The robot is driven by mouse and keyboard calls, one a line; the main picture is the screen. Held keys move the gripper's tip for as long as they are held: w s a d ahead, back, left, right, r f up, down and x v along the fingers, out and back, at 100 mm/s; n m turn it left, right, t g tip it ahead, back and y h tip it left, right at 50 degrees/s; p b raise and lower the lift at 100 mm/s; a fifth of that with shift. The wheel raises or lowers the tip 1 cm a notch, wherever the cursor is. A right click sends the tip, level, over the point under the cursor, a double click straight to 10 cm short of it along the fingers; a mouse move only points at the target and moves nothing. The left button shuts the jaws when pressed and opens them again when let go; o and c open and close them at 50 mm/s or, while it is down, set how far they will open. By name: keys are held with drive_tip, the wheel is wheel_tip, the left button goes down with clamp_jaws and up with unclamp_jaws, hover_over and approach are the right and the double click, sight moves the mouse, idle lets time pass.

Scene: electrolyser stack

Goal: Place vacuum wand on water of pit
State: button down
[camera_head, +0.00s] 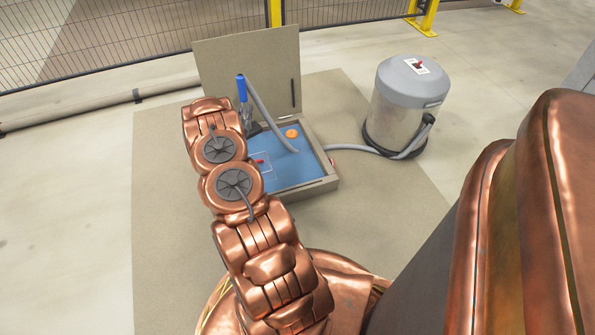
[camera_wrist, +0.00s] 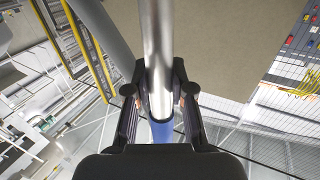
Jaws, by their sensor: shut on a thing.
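My gripper (camera_wrist: 160,98) is shut on the vacuum wand (camera_wrist: 156,45), whose metal tube runs up between the two fingers in the wrist view. A blue part of the wand shows just below the fingers. In the head view the wand's blue end (camera_head: 241,88) stands up above the pit, with a grey hose (camera_head: 265,110) curving down from it. My arm hides most of the gripper and the wand's lower part there. The pit (camera_head: 327,183) is an open box with blue water (camera_head: 295,170) inside. An orange round thing (camera_head: 291,133) and a small red thing (camera_head: 258,161) show at the water.
The pit's lid (camera_head: 245,62) stands open behind it. A grey vacuum canister (camera_head: 400,100) stands at the right, its hose (camera_head: 355,149) lying on the floor towards the pit. A mesh fence (camera_head: 120,40) runs behind. Floor at left is clear.

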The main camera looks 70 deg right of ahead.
drive_tip(key=s+d+f+m+g, duration=0.2)
drive_tip(key=s+d+f+g, duration=0.15)
drive_tip(key=s, duration=0.55)
drive_tip(key=s+d+f+m+g, duration=0.15)
drive_tip(key=s+f, duration=0.25)
drive_tip(key=s, duration=0.5)
wheel_tip(320, 180, down, 10)
drive_tip(key=d+b, duration=0.1)
drive_tip(key=b, duration=0.4)
drive_tip(key=shift+g+h, duration=0.3)
drive_tip(key=shift+f, duration=0.15)
drive_tip(key=c, duration=1)
unclamp_jaws()
drive_tip(key=a+p, duration=0.3)
drive_tip(key=a, duration=0.4)
drive_tip(key=shift+w+a, duration=0.25)
